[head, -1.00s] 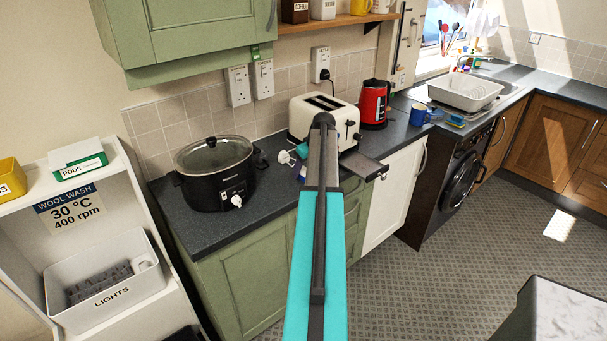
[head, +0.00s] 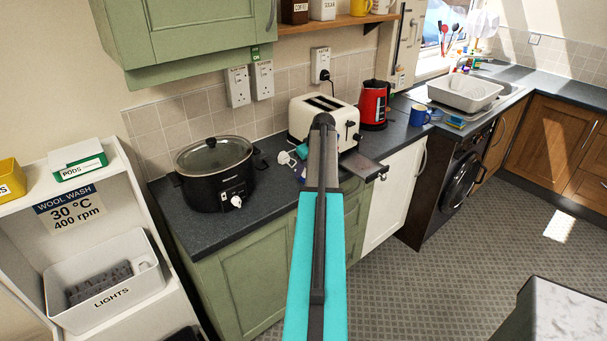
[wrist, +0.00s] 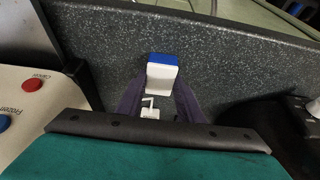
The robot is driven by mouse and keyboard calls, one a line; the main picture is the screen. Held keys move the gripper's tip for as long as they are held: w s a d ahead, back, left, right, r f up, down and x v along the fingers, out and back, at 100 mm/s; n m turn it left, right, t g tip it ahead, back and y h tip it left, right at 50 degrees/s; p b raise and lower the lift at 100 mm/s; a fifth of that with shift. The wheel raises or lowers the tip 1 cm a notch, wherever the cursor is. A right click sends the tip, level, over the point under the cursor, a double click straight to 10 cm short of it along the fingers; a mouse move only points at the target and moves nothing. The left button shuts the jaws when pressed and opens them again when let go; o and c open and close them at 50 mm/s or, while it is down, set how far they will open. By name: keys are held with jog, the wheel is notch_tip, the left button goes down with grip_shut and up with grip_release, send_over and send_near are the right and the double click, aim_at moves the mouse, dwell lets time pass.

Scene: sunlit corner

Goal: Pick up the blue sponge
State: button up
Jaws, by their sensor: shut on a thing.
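The blue sponge (wrist: 162,77) shows in the wrist view as a small block with a blue top and a white face. It sits between the two dark fingers of my gripper (wrist: 160,92), which is shut on it. A small white hooked piece shows just below it, and I cannot tell what it belongs to. In the head view my arm covers much of this spot, and only small white and blue patches show left of the arm, by the toaster. I cannot tell whether the sponge touches the counter.
The cream toaster (head: 305,122) stands close by my gripper, and the black slow cooker (head: 214,180) is on its other side. The dark counter (head: 215,233) has bare room in front.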

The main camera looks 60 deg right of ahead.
jog(key=shift+r, duration=0.1)
jog(key=shift+r+b, duration=0.95)
jog(key=shift+r, duration=0.6)
jog(key=s+a+r+b, duration=0.1)
jog(key=s+a+b, duration=0.1)
jog(key=s+a, duration=0.2)
jog(key=s+a+b, duration=0.2)
jog(key=s+a, duration=0.2)
jog(key=s, duration=0.6)
jog(key=shift+r, duration=0.35)
jog(key=shift+w, duration=0.1)
